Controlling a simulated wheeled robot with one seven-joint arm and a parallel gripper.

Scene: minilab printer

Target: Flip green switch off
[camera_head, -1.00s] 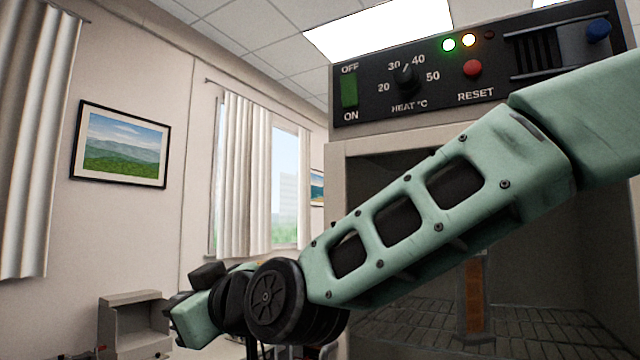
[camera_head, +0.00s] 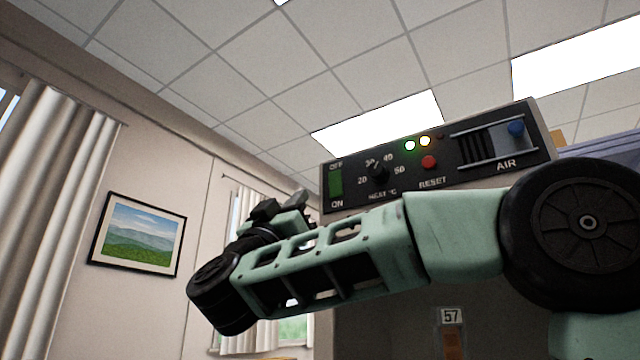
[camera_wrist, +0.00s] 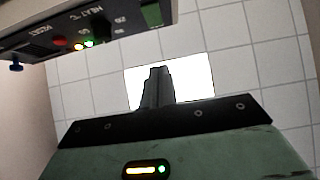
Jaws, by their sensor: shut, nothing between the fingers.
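The green switch (camera_head: 335,184) is at the left end of the black control panel (camera_head: 400,185), between the OFF label above and the ON label below. It also shows in the wrist view (camera_wrist: 151,13), at the panel's end near the top. My gripper (camera_head: 300,196) is raised just left of the panel, apart from the switch. In the wrist view its fingers (camera_wrist: 157,72) are together with nothing between them, seen against a ceiling light. In the head view my arm crosses in front of the machine below the panel.
The panel also has a heat knob (camera_head: 377,172), a red RESET button (camera_head: 429,162), lit green and orange lamps, and an AIR slider with a blue knob (camera_head: 516,129). A framed picture (camera_head: 138,234) and curtains are on the wall at left.

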